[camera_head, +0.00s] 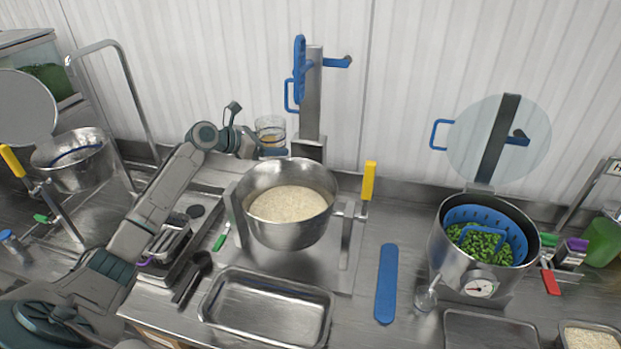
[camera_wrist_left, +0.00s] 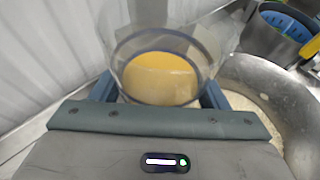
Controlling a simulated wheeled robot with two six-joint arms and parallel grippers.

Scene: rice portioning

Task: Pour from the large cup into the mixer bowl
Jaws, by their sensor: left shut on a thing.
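The large cup (camera_head: 270,127) is clear and holds a yellow-orange liquid. It also shows in the left wrist view (camera_wrist_left: 160,78), between the two fingers. My left gripper (camera_head: 262,146) is shut on the cup, behind and to the left of the mixer bowl. The cup looks about upright. The mixer bowl (camera_head: 290,235) is a steel bowl holding pale rice, and part of it shows at the right of the left wrist view (camera_wrist_left: 290,100). The cup is beside the bowl's far rim, not over its middle. My right gripper is not in view.
A blue-handled steel post (camera_head: 311,95) stands behind the bowl, close to the cup. A yellow handle (camera_head: 369,180) rises at the bowl's right. An empty tray (camera_head: 268,308) lies in front. A pot (camera_head: 455,262) with green vegetables stands right. A blue strip (camera_head: 386,285) lies between.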

